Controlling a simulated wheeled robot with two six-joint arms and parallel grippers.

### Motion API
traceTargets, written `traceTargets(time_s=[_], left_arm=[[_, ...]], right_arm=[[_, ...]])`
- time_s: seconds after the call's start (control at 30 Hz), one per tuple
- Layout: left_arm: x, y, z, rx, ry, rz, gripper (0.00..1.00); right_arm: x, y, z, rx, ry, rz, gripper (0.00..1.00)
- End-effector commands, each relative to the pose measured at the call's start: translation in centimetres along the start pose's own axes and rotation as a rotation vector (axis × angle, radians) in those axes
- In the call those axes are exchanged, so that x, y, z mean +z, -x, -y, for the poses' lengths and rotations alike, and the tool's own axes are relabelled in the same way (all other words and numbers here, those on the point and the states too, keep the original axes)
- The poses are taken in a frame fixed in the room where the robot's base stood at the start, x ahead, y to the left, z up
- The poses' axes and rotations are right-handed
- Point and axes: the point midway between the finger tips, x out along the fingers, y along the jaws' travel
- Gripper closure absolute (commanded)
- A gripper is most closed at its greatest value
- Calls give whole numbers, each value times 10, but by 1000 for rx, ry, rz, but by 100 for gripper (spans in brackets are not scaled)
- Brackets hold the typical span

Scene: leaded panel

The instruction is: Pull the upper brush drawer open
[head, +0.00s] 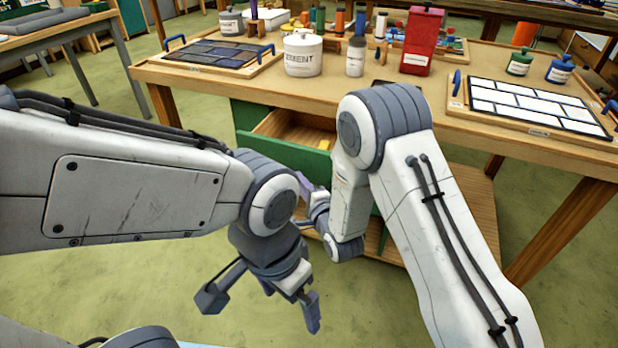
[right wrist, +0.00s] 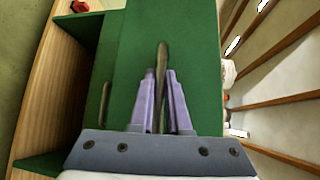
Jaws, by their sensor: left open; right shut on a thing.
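The upper brush drawer has a green front (head: 282,160) and stands partly out from under the workbench in the head view; its wooden inside shows, with a yellowish item in it. The front also fills the middle of the right wrist view (right wrist: 135,45). A bar handle (right wrist: 163,62) stands out from it, between the fingers of my right gripper (right wrist: 162,85), which is shut on it. In the head view my right arm hides much of the drawer. My left gripper (head: 260,305) is open and empty, in front of and below the drawer, apart from it.
The workbench (head: 420,105) carries a white cement pot (head: 303,54), a red canister (head: 421,40) and a framed white-tiled panel (head: 535,104). A dark glass panel (head: 218,53) lies back left. A lower handle (right wrist: 104,105) shows beside the drawer front. Green floor (head: 190,285) lies open in front.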

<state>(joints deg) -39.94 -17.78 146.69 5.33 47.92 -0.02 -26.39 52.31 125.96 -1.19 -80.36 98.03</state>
Motion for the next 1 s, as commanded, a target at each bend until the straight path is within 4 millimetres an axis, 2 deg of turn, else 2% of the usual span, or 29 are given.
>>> traceTargets(time_s=[0.2, 0.4, 0.83, 0.87, 0.9, 0.93, 1.0], left_arm=[[0, -4, 0, 0, 0, 0, 0], [0, -6, 0, 0, 0, 0, 0], [0, -6, 0, 0, 0, 0, 0], [0, -6, 0, 0, 0, 0, 0], [0, -6, 0, 0, 0, 0, 0], [0, -6, 0, 0, 0, 0, 0], [0, -6, 0, 0, 0, 0, 0]], right_arm=[[22, 17, -7, 3, 0, -4, 100], [32, 26, -9, 4, 0, -4, 100], [33, 27, -9, 3, -1, -4, 100], [33, 27, -9, 3, -1, -4, 78], [33, 27, -9, 3, -1, -4, 62], [33, 27, -9, 3, -1, -4, 55], [34, 27, -9, 2, 0, -3, 55]])
